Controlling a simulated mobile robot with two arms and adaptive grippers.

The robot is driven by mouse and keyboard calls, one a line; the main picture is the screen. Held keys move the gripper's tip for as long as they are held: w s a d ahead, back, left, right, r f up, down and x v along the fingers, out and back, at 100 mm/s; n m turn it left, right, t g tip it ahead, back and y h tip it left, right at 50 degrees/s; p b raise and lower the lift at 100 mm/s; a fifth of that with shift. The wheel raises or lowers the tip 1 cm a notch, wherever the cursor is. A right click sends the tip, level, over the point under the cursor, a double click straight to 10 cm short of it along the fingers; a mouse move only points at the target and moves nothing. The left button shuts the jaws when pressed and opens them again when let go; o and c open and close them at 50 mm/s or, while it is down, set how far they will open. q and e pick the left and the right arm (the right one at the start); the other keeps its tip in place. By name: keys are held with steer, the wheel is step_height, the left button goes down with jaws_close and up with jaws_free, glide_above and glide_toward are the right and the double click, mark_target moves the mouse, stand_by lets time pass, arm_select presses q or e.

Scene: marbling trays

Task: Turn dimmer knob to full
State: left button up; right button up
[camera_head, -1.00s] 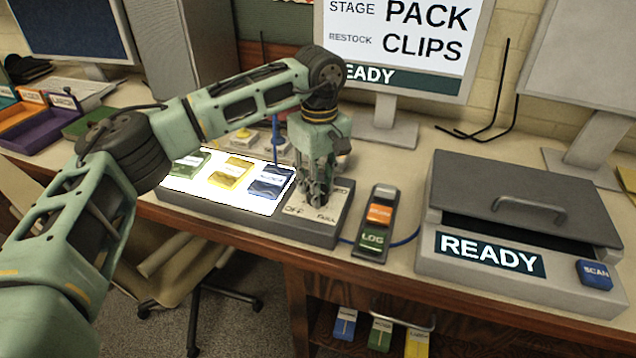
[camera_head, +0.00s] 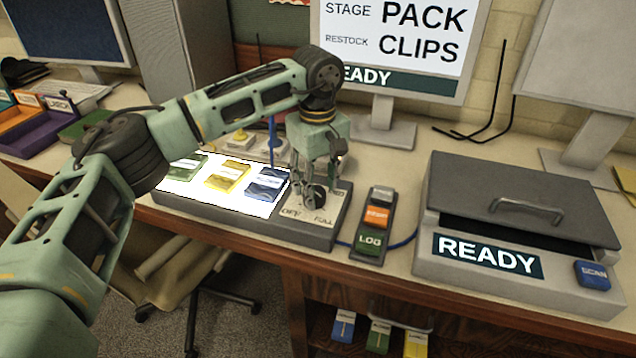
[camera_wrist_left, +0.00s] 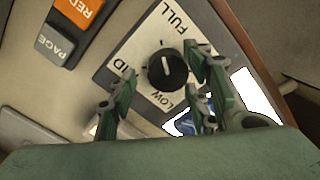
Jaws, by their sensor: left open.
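The dimmer knob (camera_wrist_left: 167,70) is round and black with a white pointer mark. It sits on a pale plate lettered FULL, LOW and a partly hidden word ending in ID. In the wrist view the pointer mark lies on the knob's upper-left part; its exact setting is hard to read. My left gripper (camera_head: 316,190) is open over the plate at the right end of the light box (camera_head: 190,208). In the wrist view its fingers (camera_wrist_left: 158,88) stand on either side of the knob, with gaps visible. The knob is mostly hidden in the head view. My right gripper is not in view.
Colored packets lie on the lit panel. A button unit (camera_head: 371,225) marked LOG stands right of the light box. A grey scanner (camera_head: 520,215) reading READY is further right. A monitor (camera_head: 400,50) stands behind. Several packets sit on a shelf below.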

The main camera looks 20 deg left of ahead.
mark_target(317, 190)
arm_select(q)
steer(key=shift+r, duration=0.25)
step_height(317, 190, up, 12)
steer(key=shift+f, duration=0.25)
steer(key=shift+s+f, duration=0.1)
